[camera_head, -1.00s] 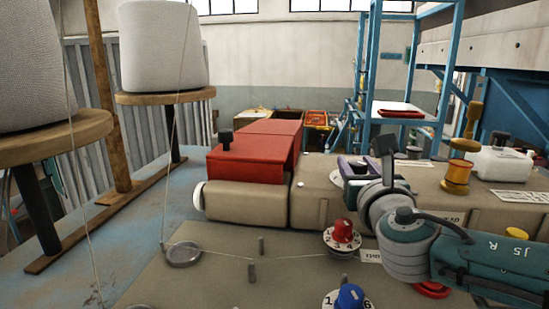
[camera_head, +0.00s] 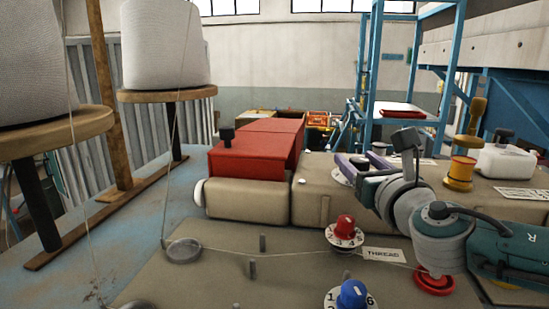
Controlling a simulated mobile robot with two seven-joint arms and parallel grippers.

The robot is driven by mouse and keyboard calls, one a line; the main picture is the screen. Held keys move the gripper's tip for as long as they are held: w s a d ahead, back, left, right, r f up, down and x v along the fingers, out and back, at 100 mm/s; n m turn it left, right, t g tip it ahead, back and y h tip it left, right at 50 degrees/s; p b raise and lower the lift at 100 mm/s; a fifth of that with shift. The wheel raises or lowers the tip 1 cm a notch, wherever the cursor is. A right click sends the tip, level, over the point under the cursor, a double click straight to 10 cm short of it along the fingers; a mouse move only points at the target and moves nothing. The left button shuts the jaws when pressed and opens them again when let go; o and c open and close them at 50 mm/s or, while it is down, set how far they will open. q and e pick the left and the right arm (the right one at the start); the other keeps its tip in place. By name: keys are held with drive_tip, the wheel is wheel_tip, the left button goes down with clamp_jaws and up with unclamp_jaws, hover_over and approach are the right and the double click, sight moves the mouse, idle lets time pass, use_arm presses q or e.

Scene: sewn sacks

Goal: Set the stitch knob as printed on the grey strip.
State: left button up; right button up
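My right gripper (camera_head: 358,170) reaches in from the right, over the beige machine body. Its end is at a white dial (camera_head: 340,178), which is largely hidden behind it. A purple part shows there; I cannot tell whether it is a knob or part of the gripper, nor whether the fingers are shut. A red knob (camera_head: 345,227) on a numbered white dial stands nearer. A blue knob (camera_head: 352,294) on another numbered dial is at the bottom edge. I cannot pick out the grey strip or read a stitch setting. My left gripper is not in view.
A white label reading THREAD (camera_head: 383,255) lies beside the red knob. A red ring (camera_head: 434,284) is below my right arm. A red block (camera_head: 256,155), a yellow spool-like post (camera_head: 460,172) and a white container (camera_head: 503,161) stand around. Thread crosses the front plate.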

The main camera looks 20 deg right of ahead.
drive_tip(key=shift+o, duration=0.9)
drive_tip(key=shift+r, duration=0.3)
wheel_tip(320, 180, up, 10)
drive_tip(key=p, duration=0.2)
drive_tip(key=shift+f+p, duration=0.15)
drive_tip(key=shift+p, duration=0.15)
wheel_tip(320, 180, up, 10)
hover_over(359, 159)
drive_tip(key=shift+d+f+b, duration=0.1)
drive_tip(key=shift+f+b, duration=0.05)
drive_tip(key=shift+b, duration=0.25)
